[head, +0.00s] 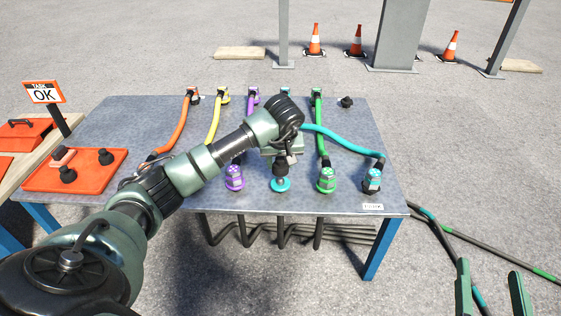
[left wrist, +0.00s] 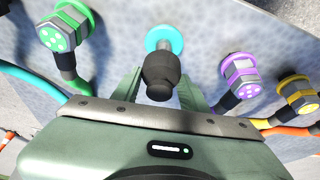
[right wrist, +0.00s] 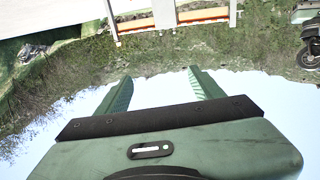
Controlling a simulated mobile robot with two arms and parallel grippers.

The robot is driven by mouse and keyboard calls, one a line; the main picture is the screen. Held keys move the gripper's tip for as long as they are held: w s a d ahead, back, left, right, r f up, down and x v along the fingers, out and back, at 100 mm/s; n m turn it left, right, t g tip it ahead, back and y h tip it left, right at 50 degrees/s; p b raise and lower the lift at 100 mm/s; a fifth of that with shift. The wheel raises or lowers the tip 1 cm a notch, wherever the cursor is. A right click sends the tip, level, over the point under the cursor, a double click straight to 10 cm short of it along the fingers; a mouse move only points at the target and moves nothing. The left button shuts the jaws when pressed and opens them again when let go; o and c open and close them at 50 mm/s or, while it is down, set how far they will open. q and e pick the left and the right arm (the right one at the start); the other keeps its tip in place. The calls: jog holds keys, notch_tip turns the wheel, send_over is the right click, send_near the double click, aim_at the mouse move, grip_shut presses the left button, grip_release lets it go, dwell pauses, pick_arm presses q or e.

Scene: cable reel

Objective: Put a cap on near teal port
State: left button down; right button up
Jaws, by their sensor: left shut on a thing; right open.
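The near teal port (head: 281,185) is a teal disc at the table's near edge, between a purple connector (head: 234,178) and a green connector (head: 326,180). My left gripper (head: 282,157) is over it, pointing down and shut on a black cap (head: 280,171). In the left wrist view the black cap (left wrist: 160,76) is between the fingers, and the teal port (left wrist: 165,39) shows just behind it. The cap overlaps the disc in both views; I cannot tell whether it is seated or just above. My right gripper (head: 490,272) is open and empty, off the table at the lower right.
Another black cap (head: 346,102) is at the far right. A teal cable (head: 342,138) ends in a teal-faced connector (head: 372,179) at the near right. Orange, yellow and purple cables run close to my left arm.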

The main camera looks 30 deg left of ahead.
pick_arm(q)
notch_tip(320, 180, down, 3)
jog(key=shift+b, duration=0.95)
jog(key=shift+f, duration=0.25)
pick_arm(e)
jog(key=s+r+t+y, duration=0.2)
jog(key=r+t, duration=0.4)
jog(key=r, duration=0.3)
jog(key=shift+s+a+r, duration=0.25)
jog(key=shift+s, duration=0.25)
jog(key=shift+w+f, duration=0.1)
jog(key=shift+f, duration=0.05)
jog(key=shift+w+f+g, duration=0.45)
jog(key=shift+f+g, duration=0.25)
jog(key=shift+f, duration=0.05)
jog(key=shift+w+f, duration=0.1)
jog(key=shift+f, duration=0.05)
pick_arm(q)
jog(key=shift+p, duration=0.3)
pick_arm(e)
jog(key=shift+w+f+g+h, duration=0.2)
jog(key=shift+f+g+h, duration=0.1)
jog(key=shift+f+g, duration=0.15)
pick_arm(q)
jog(key=shift+f, duration=0.15)
pick_arm(e)
jog(key=shift+s+r+t, duration=0.2)
jog(key=shift+r+t, duration=0.05)
jog(key=shift+r, duration=0.05)
